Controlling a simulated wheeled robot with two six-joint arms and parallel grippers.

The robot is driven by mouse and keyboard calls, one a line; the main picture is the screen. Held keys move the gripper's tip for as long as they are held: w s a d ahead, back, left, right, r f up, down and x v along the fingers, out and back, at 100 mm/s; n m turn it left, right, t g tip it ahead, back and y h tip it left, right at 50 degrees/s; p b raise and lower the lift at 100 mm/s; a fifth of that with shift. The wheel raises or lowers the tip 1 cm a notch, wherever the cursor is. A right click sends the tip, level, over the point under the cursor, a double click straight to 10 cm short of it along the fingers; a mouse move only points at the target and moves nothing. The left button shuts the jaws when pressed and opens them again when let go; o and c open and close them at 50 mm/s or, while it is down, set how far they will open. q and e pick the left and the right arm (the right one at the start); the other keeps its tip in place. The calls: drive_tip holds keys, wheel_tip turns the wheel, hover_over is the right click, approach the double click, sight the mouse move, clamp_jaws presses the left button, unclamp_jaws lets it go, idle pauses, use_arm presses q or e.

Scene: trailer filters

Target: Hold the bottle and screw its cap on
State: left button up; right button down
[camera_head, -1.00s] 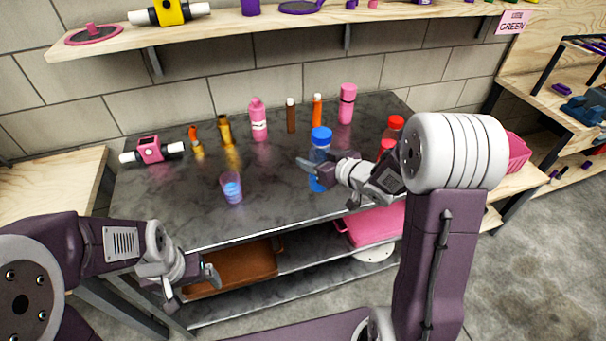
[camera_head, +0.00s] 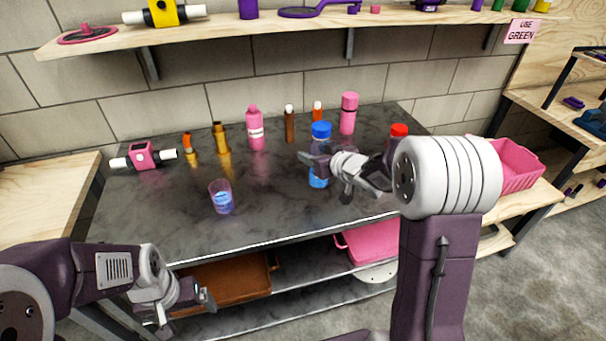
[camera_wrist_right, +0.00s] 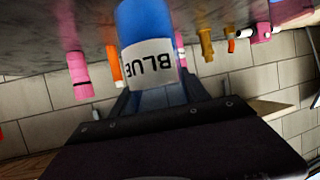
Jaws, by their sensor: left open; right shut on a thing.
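A bottle with a blue cap (camera_head: 320,130) and blue contents (camera_head: 318,181) stands upright on the dark table. The cap sits on top; I cannot tell how tight it is. My right gripper (camera_head: 317,160) is shut on this bottle from the right, around its middle or upper part, hiding some of it. The right wrist view, upside down, shows the bottle's white label reading "BLUE" (camera_wrist_right: 150,62) in front of the fingers. My left gripper (camera_head: 188,304) is open and empty, low at the front left, below the table's front edge and well apart from the bottle.
A clear cup with blue liquid (camera_head: 221,199) stands left of the bottle on the table (camera_head: 265,205). Behind stand a pink bottle (camera_head: 255,130), a brown bottle (camera_head: 290,125) and a pink tumbler (camera_head: 348,115). A red-capped bottle (camera_head: 398,132) is at right.

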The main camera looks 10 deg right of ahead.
drive_tip(key=w+f, duration=0.1)
drive_tip(key=w+a+f, duration=0.1)
drive_tip(key=w, duration=0.1)
drive_tip(key=w+a+f+b, duration=0.1)
drive_tip(key=shift+w+a, duration=0.2)
drive_tip(key=shift+a, duration=0.05)
wheel_tip(320, 180, down, 4)
drive_tip(key=shift+f+b, duration=0.1)
drive_tip(key=shift+b, duration=0.7)
